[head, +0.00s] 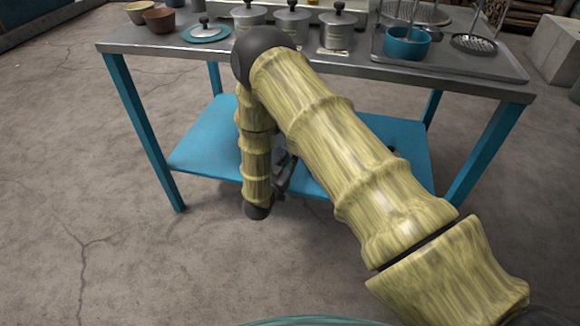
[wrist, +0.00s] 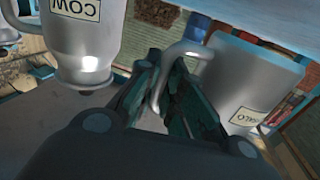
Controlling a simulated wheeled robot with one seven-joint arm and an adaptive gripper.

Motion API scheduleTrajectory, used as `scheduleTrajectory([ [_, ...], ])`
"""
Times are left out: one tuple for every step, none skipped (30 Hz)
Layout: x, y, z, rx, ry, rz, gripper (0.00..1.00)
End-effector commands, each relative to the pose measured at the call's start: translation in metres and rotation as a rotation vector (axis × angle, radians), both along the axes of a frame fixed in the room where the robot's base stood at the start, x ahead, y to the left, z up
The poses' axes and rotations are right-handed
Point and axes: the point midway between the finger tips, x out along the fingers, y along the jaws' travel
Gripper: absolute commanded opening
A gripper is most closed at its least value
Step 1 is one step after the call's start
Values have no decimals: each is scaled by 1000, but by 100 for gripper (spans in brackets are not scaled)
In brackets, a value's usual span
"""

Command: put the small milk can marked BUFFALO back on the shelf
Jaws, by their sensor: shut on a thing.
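The wrist view is turned upside down. The BUFFALO milk can (wrist: 250,75) is a grey metal can at the right, its label partly readable as "ALO". My gripper (wrist: 166,85) has its dark fingers closed around the can's curved handle (wrist: 192,50). The can's base end is near the pale blue shelf (wrist: 270,18); I cannot tell whether they touch. In the head view the blue lower shelf (head: 205,140) is under the table, and my gripper (head: 284,180) is there, mostly hidden behind my arm. The BUFFALO can is not clearly visible there.
A second metal can marked COW (wrist: 82,38) stands at the left of my gripper in the wrist view. The grey tabletop (head: 150,38) above the shelf holds pots (head: 292,22), bowls (head: 158,19) and a blue pan (head: 407,46). Blue table legs (head: 145,130) flank the shelf.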

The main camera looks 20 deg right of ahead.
Motion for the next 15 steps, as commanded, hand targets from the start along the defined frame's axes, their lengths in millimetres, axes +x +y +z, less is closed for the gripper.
scheduleTrajectory([
  [4, -1, 0, 0, -3, 0, 0],
  [6, -1, 0, 0, -4, -1, 0],
  [10, -2, -1, 0, -6, -1, 0],
  [14, -2, -1, 0, -6, -1, 0],
  [12, -2, -9, 0, -3, -1, 0],
  [11, -2, -16, 0, -1, -1, 0],
  [11, -2, -21, 0, -1, 0, 0],
  [11, -2, -25, 0, -1, 0, 0],
  [11, -2, -30, -1, -2, 0, 0],
  [12, -2, -33, 0, -3, 0, 0],
  [12, -2, -35, 0, -3, 0, 0],
  [12, -2, -36, -1, -4, 0, 0],
  [12, -2, -36, 0, -4, 0, 0],
  [12, -2, -35, 0, -4, 0, 0],
  [12, -2, -35, 0, -4, 0, 0],
])
